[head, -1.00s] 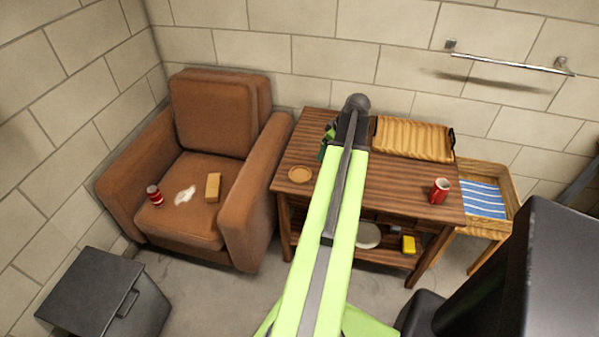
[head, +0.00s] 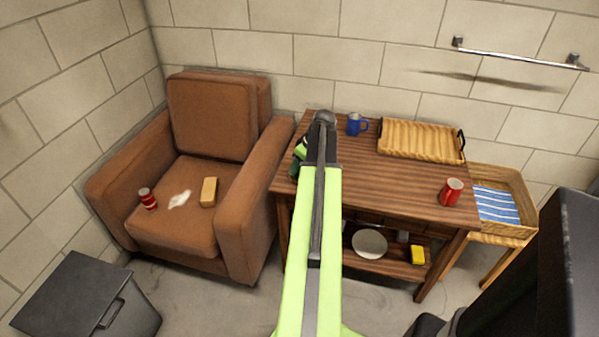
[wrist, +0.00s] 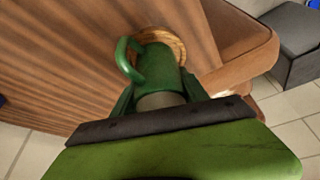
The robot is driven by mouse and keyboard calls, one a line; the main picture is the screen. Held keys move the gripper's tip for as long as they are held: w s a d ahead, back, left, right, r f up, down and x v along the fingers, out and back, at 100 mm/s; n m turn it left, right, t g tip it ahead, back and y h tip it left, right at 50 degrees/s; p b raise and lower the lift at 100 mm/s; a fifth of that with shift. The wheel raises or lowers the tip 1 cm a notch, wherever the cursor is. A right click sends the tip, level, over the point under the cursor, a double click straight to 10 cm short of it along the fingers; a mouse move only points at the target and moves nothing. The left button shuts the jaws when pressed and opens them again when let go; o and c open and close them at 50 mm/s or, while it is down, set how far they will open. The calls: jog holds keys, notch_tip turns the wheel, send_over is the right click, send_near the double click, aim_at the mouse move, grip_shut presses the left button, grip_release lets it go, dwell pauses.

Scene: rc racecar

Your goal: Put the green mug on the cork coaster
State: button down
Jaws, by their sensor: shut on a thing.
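The green mug (wrist: 160,72) is between the fingers of my gripper (wrist: 158,90) in the wrist view, with its handle towards the left. The round cork coaster (wrist: 166,35) shows just past the mug, partly covered by it. From this angle I cannot tell whether the mug touches the coaster or hangs above it. In the head view my gripper (head: 299,158) is over the left end of the wooden table (head: 400,185). My arm hides the coaster there and most of the mug.
A blue mug (head: 354,124), a wooden tray (head: 420,140) and a red can (head: 451,192) stand on the table, right of my gripper. A brown armchair (head: 215,115) stands close to the table's left edge. The table's middle is clear.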

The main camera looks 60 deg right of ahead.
jog(key=shift+r, duration=0.1)
jog(key=c, duration=0.6)
grip_release()
jog(key=shift+r+p, duration=0.25)
jog(key=shift+p, duration=0.2)
jog(key=p+v, duration=1)
jog(key=v, duration=0.1)
jog(key=shift+s+r+p, duration=0.15)
jog(key=shift+r+p, duration=0.1)
jog(key=shift+p, duration=0.05)
